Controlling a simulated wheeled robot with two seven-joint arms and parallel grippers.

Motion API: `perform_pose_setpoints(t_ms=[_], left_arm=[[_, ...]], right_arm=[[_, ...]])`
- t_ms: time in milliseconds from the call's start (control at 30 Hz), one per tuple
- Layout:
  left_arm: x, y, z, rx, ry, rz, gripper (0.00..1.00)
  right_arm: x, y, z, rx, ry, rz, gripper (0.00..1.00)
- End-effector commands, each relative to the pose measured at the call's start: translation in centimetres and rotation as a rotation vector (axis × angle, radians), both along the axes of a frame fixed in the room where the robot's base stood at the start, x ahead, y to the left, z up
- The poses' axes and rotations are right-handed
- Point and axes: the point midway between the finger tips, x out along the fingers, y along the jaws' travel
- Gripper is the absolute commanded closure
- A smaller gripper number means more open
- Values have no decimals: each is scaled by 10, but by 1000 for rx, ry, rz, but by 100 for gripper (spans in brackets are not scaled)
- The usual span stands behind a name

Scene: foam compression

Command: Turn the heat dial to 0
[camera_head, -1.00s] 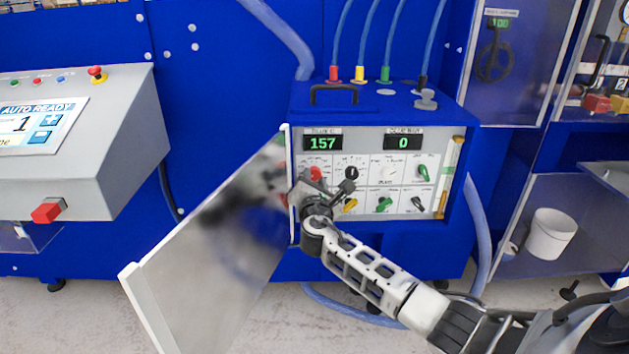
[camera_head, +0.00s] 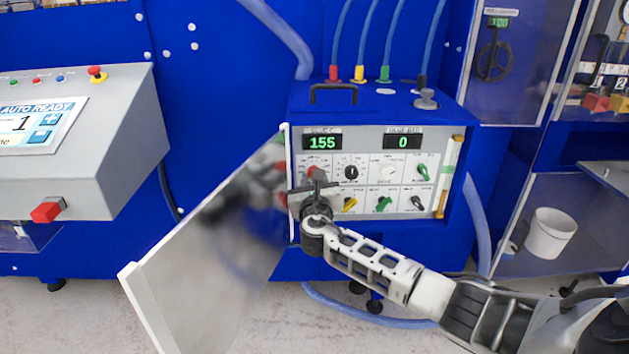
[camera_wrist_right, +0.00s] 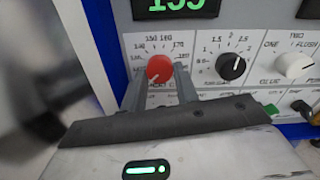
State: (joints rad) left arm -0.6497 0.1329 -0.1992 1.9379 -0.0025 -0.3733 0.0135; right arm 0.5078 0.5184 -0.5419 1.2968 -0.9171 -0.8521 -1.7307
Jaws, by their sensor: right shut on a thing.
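The heat dial is a red knob (camera_wrist_right: 159,69) with a scale around it, at the upper left of the control panel (camera_head: 440,205). It also shows, partly covered, in the head view (camera_head: 313,171). My right gripper (camera_wrist_right: 160,78) is shut on the red knob, with one finger on each side of it. The left display (camera_head: 322,142) above the knob reads 155; the right display (camera_head: 403,142) reads 0. My left gripper is in neither view.
An open door (camera_head: 205,260) swings out left of the panel. A black knob (camera_wrist_right: 231,66) and a white knob (camera_wrist_right: 294,65) sit close to the right of the red one. Green and yellow knobs are also near. A grey console (camera_head: 80,150) stands at the left.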

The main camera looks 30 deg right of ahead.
Motion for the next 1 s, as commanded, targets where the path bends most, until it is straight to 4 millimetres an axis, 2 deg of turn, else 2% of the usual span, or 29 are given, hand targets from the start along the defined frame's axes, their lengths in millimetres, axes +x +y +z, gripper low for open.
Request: perform_pose_setpoints(t_ms=[633, 667, 733, 1000], left_arm=[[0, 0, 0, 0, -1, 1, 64], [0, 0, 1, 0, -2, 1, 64], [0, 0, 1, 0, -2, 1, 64], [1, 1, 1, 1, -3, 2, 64]], right_arm=[[-1, 0, -2, -47, 32, 1, 93], [-1, 0, -2, -47, 32, 1, 67], [0, 0, -2, -47, 32, 1, 48], [0, 0, -1, -45, 29, 1, 48]])
